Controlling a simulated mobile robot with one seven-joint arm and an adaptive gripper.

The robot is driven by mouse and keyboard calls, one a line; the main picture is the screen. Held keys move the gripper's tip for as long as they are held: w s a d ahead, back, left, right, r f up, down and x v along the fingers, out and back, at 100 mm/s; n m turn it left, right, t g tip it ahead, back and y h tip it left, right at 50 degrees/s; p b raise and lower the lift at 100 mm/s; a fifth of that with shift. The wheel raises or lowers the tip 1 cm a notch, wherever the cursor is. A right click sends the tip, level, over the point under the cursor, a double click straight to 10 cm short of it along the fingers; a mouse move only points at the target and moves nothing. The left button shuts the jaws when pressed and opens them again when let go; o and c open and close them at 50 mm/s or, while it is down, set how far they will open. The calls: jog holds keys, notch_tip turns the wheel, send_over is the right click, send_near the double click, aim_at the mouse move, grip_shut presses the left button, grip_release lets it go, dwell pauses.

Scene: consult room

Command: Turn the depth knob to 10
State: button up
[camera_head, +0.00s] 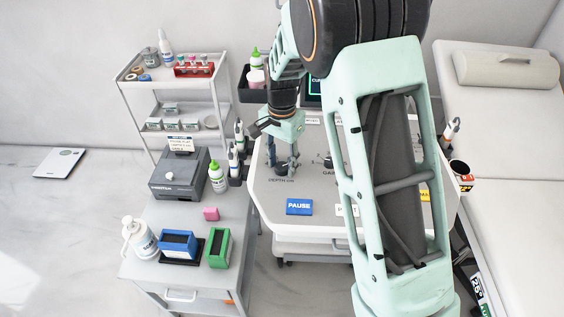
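My gripper (283,163) points down over the left part of the white console top (268,212). Its fingers are at the spot just above the label "DEPTH" (281,181). The depth knob itself is hidden behind or between the fingers, so its setting cannot be read. I cannot tell whether the fingers touch it. A second dark knob (327,162), by a label starting "GA", stands to the right, partly behind my arm. A blue PAUSE button (299,207) lies nearer on the console. A dark screen with a green outline (315,87) shows behind, mostly covered by my arm.
Bottles (217,176) stand left of the console. A shelf cart (220,95) stands behind. A cup (461,174) and the couch (505,135) are at right.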

aim_at(282, 166)
jog(key=shift+o, duration=0.6)
notch_tip(282, 166, up, 12)
dwell(0.5)
